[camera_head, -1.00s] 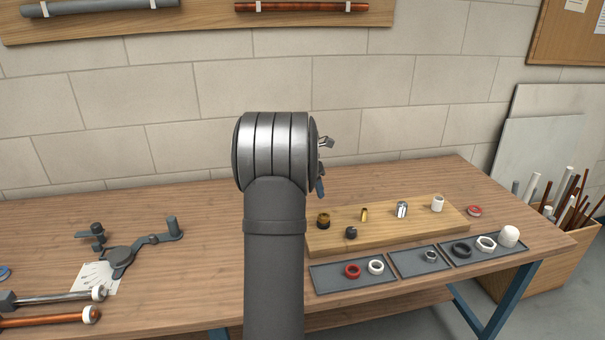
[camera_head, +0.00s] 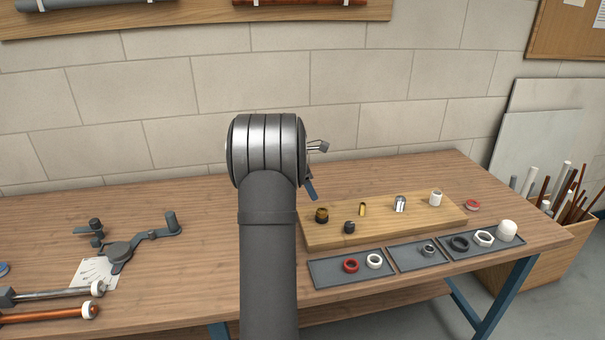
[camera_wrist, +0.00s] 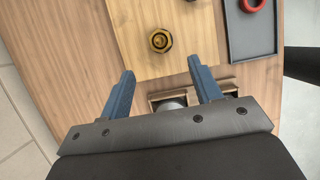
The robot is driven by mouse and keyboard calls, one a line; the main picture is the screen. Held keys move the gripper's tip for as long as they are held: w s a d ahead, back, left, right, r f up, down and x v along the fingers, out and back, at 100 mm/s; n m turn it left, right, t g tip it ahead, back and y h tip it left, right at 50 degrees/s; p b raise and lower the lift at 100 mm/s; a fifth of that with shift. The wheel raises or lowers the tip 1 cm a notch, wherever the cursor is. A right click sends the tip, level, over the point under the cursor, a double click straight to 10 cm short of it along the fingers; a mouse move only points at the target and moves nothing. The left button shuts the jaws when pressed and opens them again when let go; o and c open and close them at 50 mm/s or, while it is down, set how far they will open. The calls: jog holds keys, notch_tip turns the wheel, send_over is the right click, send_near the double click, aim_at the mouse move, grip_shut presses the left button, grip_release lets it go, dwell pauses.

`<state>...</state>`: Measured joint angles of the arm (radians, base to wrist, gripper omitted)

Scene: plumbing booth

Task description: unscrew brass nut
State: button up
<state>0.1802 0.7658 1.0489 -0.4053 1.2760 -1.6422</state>
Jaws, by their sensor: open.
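The brass nut (camera_wrist: 160,40) shows in the wrist view as a hexagonal ring with a dark middle. In the head view the brass nut (camera_head: 321,216) sits at the left end of the wooden board (camera_head: 420,219). My gripper (camera_wrist: 160,68) is open, with its two blue fingers apart and nothing between their tips. In the wrist view the nut appears just past the fingertips, between their lines, untouched. In the head view my arm hides most of the gripper; one blue finger shows above and left of the nut.
The board also holds a black fitting (camera_head: 349,227), a small brass piece (camera_head: 362,209), a chrome fitting (camera_head: 399,204) and a white fitting (camera_head: 435,198). Grey trays (camera_head: 330,276) with rings lie in front. A grey tool (camera_head: 119,252) and pipes are at left. The table behind the board is clear.

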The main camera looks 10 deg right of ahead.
aim_at(322, 210)
jog(key=x, duration=0.9)
jog(key=c, duration=1.1)
jog(key=n, duration=0.2)
jog(key=n+t, duration=0.1)
jog(key=n, duration=0.1)
jog(key=n+t, duration=0.1)
jog(key=shift+s+d+n+y, duration=0.1)
jog(key=shift+s+n+y, duration=0.2)
jog(key=shift+n, duration=0.1)
jog(key=shift+s+d+r+n+t+y, duration=0.1)
jog(key=shift+n+t+y, duration=0.4)
jog(key=shift+n, duration=1.05)
jog(key=shift+d+r+n+t+y, duration=0.1)
jog(key=shift+n+t+y, duration=0.35)
jog(key=shift+n, duration=1.1)
jog(key=o, duration=1.9)
